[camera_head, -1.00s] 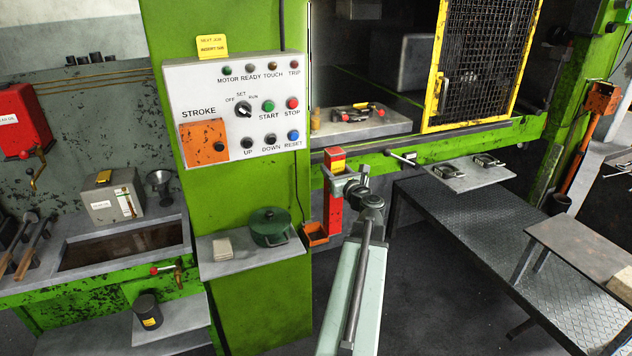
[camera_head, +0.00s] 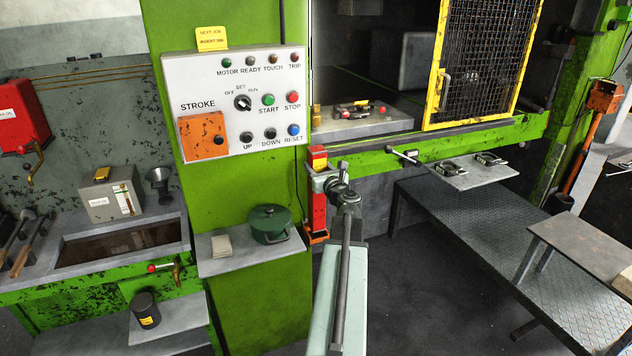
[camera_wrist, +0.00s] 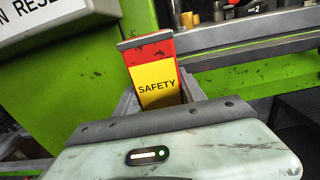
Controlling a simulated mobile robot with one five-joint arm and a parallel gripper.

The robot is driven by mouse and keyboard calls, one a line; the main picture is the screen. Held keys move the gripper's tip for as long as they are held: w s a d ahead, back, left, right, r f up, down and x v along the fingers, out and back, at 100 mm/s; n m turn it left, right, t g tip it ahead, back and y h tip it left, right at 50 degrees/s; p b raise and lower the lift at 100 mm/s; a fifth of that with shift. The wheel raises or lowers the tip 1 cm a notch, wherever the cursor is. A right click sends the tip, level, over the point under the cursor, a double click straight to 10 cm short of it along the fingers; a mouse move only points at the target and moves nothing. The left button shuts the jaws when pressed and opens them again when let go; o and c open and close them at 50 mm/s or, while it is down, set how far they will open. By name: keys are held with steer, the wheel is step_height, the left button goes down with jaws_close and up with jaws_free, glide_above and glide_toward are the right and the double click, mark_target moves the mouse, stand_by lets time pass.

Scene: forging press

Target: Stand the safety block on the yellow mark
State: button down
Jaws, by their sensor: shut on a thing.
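The safety block is a tall red post with a yellow label (camera_head: 318,208). It stands upright in front of the green press column in the head view. In the wrist view the safety block (camera_wrist: 157,85) shows its yellow face reading SAFETY and a grey top edge, tilted slightly in the picture. My gripper (camera_head: 322,174) is shut on the block near its upper part. In the wrist view the fingers (camera_wrist: 160,104) lie on both sides of it. The block's lower end is near an orange holder (camera_head: 316,238); I cannot tell whether they touch. I cannot make out the yellow mark.
The press bed (camera_head: 365,128) lies behind, with tools on it and a yellow mesh guard (camera_head: 475,65) at its right. A small shelf (camera_head: 478,174) juts out on the right above a dark tread-plate platform (camera_head: 470,235). A green pot (camera_head: 270,225) stands on the left shelf.

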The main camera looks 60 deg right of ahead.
steer(key=shift+w+f+b, duration=0.2)
steer(key=shift+f+b, duration=1.5)
steer(key=shift+f, duration=0.2)
steer(key=shift+f, duration=0.2)
steer(key=c, duration=0.7)
jaws_free()
steer(key=shift+r, duration=0.1)
steer(key=v, duration=0.8)
steer(key=shift+r, duration=0.2)
